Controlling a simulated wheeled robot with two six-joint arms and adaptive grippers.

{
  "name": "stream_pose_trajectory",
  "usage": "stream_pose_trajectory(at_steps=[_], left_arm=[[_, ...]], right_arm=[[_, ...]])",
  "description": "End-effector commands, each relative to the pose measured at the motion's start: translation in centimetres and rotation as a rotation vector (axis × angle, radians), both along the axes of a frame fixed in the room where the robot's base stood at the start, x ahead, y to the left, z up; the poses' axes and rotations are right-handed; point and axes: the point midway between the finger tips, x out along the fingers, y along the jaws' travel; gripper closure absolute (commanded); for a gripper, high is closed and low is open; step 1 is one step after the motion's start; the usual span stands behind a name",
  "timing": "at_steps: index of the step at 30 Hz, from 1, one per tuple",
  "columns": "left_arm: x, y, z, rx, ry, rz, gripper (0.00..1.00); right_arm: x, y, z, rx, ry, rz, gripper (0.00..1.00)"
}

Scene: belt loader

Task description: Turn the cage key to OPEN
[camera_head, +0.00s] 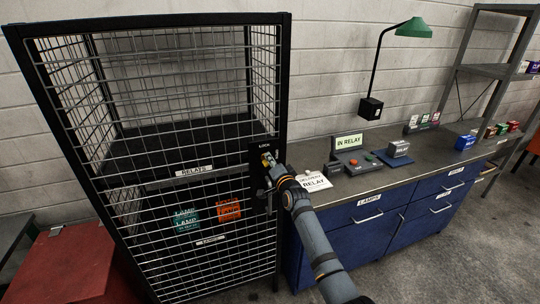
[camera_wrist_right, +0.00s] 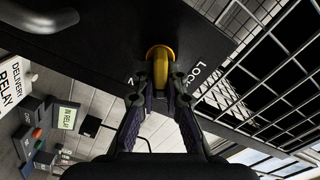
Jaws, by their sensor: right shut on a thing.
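The cage (camera_head: 165,130) is a black frame with wire mesh at the left of the head view. Its lock plate (camera_head: 257,150) is on the right edge of the cage front, with LOCK printed at the top. The yellow key (camera_wrist_right: 159,62) sits in the plate. In the right wrist view it is between the fingertips of my right gripper (camera_wrist_right: 160,92), which is shut on it. In the head view my right gripper (camera_head: 272,176) is at the plate and partly covers it. The OPEN mark is not readable. My left gripper is not in view.
A dark handle (camera_wrist_right: 42,18) stands out near the key. A blue bench (camera_head: 375,215) is to the right, with an IN RELAY sign (camera_head: 349,141), a DELIVERY RELAY card (camera_head: 314,181) and small boxes. A red cabinet (camera_head: 68,265) is at the lower left.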

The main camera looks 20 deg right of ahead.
Motion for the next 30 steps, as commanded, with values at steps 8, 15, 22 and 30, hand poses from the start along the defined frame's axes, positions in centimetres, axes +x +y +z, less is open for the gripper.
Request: stream_pose_trajectory(at_steps=[8, 15, 22, 30], left_arm=[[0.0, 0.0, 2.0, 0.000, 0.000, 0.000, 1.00], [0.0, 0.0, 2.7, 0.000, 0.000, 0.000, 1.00], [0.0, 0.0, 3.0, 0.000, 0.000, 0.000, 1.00], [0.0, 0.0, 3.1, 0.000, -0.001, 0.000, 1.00]], right_arm=[[0.0, -0.1, 0.0, 0.242, 0.009, -0.001, 1.00], [0.0, -0.2, -0.3, 0.400, 0.014, 0.000, 1.00], [0.0, -0.2, -0.5, 0.489, 0.015, 0.000, 1.00], [0.0, -0.1, -0.6, 0.526, 0.017, 0.000, 1.00]])
